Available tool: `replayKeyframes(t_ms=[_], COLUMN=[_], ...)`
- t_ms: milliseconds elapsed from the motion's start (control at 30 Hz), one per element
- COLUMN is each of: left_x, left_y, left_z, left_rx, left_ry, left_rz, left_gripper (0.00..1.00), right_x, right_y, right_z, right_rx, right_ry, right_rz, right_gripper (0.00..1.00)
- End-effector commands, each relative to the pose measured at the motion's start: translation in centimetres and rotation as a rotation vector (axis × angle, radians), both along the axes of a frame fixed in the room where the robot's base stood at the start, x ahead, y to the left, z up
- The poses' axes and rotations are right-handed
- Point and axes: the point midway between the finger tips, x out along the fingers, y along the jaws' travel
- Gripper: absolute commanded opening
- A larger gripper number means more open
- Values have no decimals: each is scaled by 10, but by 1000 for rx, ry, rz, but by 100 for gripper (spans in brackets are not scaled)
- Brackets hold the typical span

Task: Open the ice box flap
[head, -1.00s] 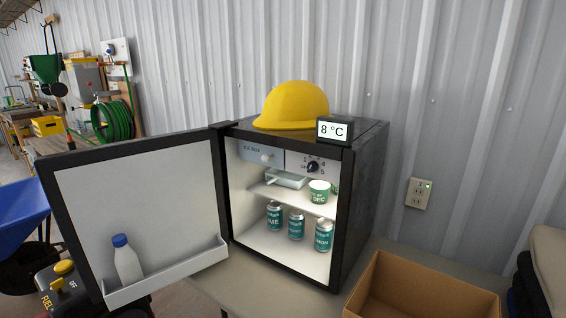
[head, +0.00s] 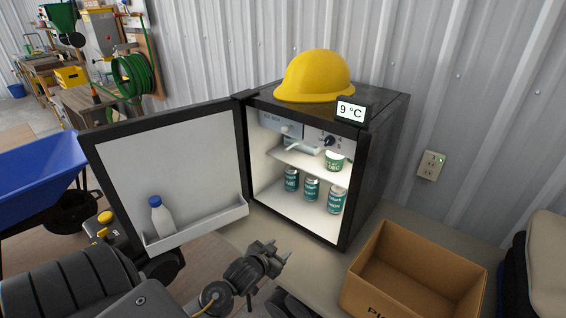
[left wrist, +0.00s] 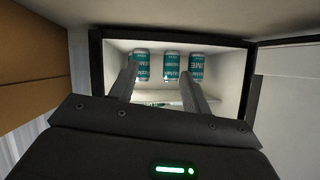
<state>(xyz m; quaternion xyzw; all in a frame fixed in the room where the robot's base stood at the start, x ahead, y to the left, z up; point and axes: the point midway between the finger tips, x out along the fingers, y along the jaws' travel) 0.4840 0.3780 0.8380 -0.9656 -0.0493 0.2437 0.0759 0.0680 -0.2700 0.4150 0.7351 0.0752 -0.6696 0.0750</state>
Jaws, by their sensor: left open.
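The fridge door (head: 165,165) stands wide open to the left. My left gripper (head: 277,252) is open and empty, in front of and below the fridge opening. In the left wrist view its two fingers (left wrist: 158,88) are spread apart toward the fridge interior, where teal cans (left wrist: 172,66) show inverted. I cannot make out the flap there. My right gripper is not in view.
A dial (head: 330,141) is right of the flap. A white tub (head: 335,162) stands on the shelf, with cans (head: 312,189) below. A bottle (head: 162,217) sits in the door rack. A yellow helmet (head: 313,78) is on top. A cardboard box (head: 415,265) stands front right.

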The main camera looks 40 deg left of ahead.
Motion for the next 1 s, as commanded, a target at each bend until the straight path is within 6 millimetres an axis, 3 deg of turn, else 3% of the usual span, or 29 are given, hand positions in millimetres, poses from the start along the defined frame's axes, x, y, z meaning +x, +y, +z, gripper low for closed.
replayKeyframes(t_ms=[33, 200, 300, 433, 567, 767, 1000], left_x=[18, 67, 86, 97, 99, 102, 133], left_y=[15, 64, 90, 115, 125, 127, 132], left_z=[24, 106, 159, 217, 243, 249, 265], left_rx=[14, 57, 86, 121, 138, 141, 141], left_ry=[-83, -388, -568, -756, -843, -860, -860], left_rz=[8, 16, 14, 0, -10, -11, -10], left_gripper=[48, 48, 48, 48, 48, 48, 48], right_x=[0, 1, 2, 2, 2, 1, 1], right_y=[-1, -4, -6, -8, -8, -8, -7], right_z=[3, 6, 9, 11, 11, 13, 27], right_rx=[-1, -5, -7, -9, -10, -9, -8], right_ry=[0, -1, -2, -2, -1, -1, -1], right_rz=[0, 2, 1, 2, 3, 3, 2], right_gripper=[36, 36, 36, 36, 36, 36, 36])
